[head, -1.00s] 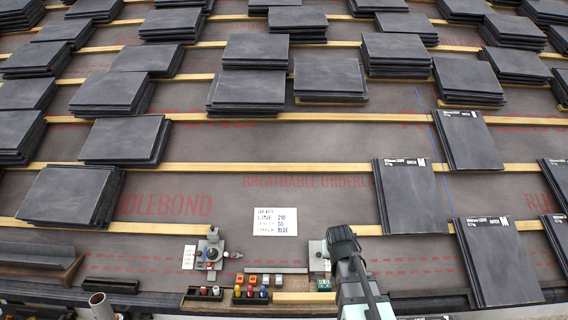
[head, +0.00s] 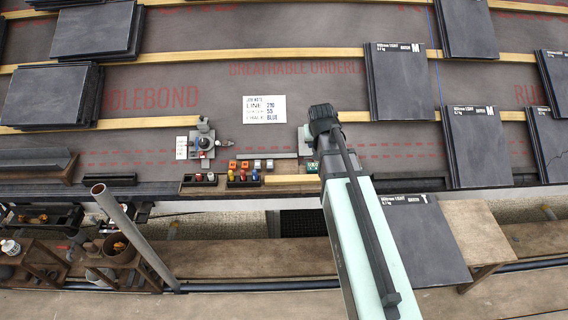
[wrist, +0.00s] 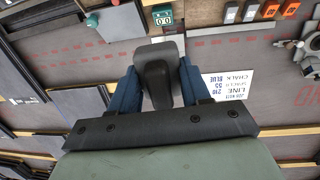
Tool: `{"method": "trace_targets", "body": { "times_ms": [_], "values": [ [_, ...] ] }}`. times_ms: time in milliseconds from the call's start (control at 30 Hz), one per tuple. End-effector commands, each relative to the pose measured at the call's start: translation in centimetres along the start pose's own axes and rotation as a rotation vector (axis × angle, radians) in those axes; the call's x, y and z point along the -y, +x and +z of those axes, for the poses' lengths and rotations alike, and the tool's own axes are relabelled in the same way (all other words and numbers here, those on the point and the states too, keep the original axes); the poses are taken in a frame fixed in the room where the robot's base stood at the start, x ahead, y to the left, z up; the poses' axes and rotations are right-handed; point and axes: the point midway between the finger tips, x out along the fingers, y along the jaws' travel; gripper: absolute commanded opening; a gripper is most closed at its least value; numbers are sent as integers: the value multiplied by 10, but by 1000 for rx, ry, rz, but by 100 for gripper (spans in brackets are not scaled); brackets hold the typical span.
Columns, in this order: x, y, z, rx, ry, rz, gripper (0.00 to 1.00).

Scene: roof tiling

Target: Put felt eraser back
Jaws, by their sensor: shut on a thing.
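My gripper (wrist: 157,88) shows in the wrist view with its two blue fingers shut on a dark grey block with rounded ends, which looks like the felt eraser (wrist: 157,72). It is held above the grey underlay sheet. In the head view my gripper (head: 322,120) is over the underlay, right of the job note (head: 265,110). The eraser cannot be made out there behind the dark wrist. A pale block (head: 305,142) sits just left of my gripper, partly hidden by it.
A ledge holds red, yellow and blue markers (head: 243,178) and orange and white pieces (head: 257,165). A small green display (wrist: 163,17) shows near the pale block. Stacked slates (head: 400,82) lie to the right.

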Motion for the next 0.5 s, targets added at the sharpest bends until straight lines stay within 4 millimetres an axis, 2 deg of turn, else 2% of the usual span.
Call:
{"method": "trace_targets", "body": {
  "times_ms": [33, 200, 500],
  "values": [
    [10, 18, -10, 24, -11, -9, 23],
    [42, 73, -36, 88, -34, -32, 23],
    [95, 178, -71, 202, -38, -53, 23]
  ]
}}
